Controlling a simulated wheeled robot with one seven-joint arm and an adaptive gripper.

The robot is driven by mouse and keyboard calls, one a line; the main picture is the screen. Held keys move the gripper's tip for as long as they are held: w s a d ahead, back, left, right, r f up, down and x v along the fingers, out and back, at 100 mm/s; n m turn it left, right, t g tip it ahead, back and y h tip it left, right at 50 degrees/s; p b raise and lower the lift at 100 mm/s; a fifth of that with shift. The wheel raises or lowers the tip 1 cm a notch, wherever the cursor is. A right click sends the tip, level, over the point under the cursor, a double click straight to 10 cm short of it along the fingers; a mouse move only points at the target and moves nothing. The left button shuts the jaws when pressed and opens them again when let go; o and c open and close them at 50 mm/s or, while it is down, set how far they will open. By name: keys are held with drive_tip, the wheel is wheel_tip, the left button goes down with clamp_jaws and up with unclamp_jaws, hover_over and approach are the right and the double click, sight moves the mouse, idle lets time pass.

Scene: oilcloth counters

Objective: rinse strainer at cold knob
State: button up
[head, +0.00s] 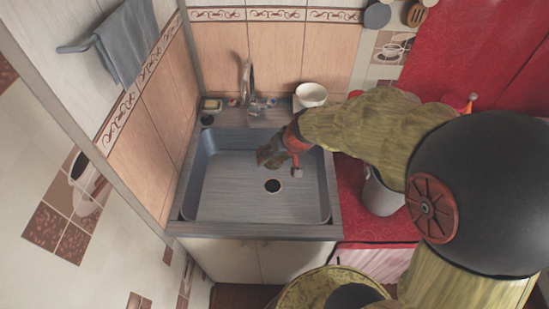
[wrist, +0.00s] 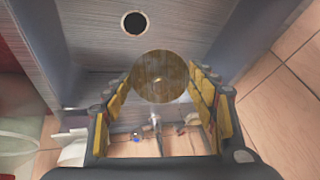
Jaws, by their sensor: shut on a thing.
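My gripper (wrist: 160,88) is shut on the strainer (wrist: 160,77), a round brownish disc between the yellow-padded fingers in the wrist view. In the head view my gripper (head: 279,152) hangs over the back right part of the grey sink (head: 225,190), behind the drain hole (head: 273,186). The curved metal faucet (head: 246,80) stands at the sink's back edge. A small blue-marked knob (head: 271,102) is right of the faucet; this cold knob also shows in the wrist view (wrist: 136,135). A red-marked knob (head: 233,102) is to the left. I cannot tell whether water runs.
A white cup (head: 310,95) stands at the sink's back right. A grey bucket-like container (head: 381,195) is on the red oilcloth to the right. Tiled walls close the back and left.

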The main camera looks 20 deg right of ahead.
drive_tip(key=w+a+f+p, duration=0.1)
drive_tip(key=w+a, duration=0.1)
drive_tip(key=w, duration=0.4)
drive_tip(key=w+a+f+p, duration=0.1)
drive_tip(key=w+a+p, duration=0.1)
drive_tip(key=w, duration=0.4)
drive_tip(key=shift+w+f, duration=0.35)
drive_tip(key=shift+w, duration=0.05)
idle(0.4)
drive_tip(key=shift+w+d, duration=0.1)
drive_tip(key=shift+d, duration=0.15)
drive_tip(key=shift+w+d+b, duration=0.1)
drive_tip(key=shift+d+b, duration=0.3)
drive_tip(key=shift+a, duration=0.2)
drive_tip(key=shift+s+a, duration=0.2)
drive_tip(key=shift+a, duration=0.2)
drive_tip(key=shift+d, duration=0.2)
